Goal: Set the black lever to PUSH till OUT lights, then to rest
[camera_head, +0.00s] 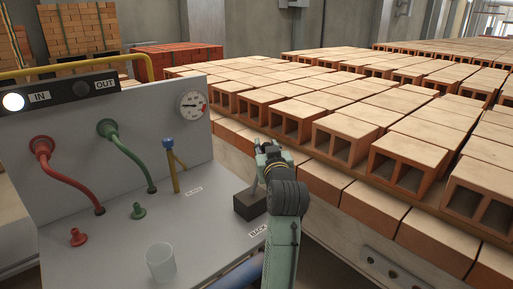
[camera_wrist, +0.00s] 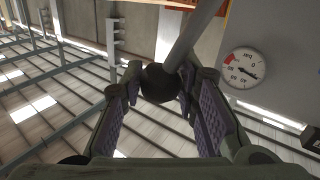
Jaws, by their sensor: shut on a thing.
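My gripper (camera_head: 266,156) is shut on the black knob (camera_wrist: 160,82) of the lever, with one finger on each side of it in the wrist view. The lever's grey shaft (camera_wrist: 194,40) runs up and right from the knob there. In the head view the lever rises from a dark box (camera_head: 250,204) on the grey panel, and my gripper mostly hides it. A label (camera_head: 257,230) that seems to read BACK is at the near side of the box. A smaller label (camera_head: 194,190) lies farther back, too small to read. The OUT lamp (camera_head: 82,89) is dark; the IN lamp (camera_head: 13,102) glows white.
A pressure gauge (camera_head: 192,104) is on the panel's upright plate. Red (camera_head: 70,180) and green (camera_head: 130,158) hoses, a blue-topped yellow valve (camera_head: 170,158) and a white cup (camera_head: 160,262) stand left of my arm. Rows of hollow bricks (camera_head: 340,135) fill the right.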

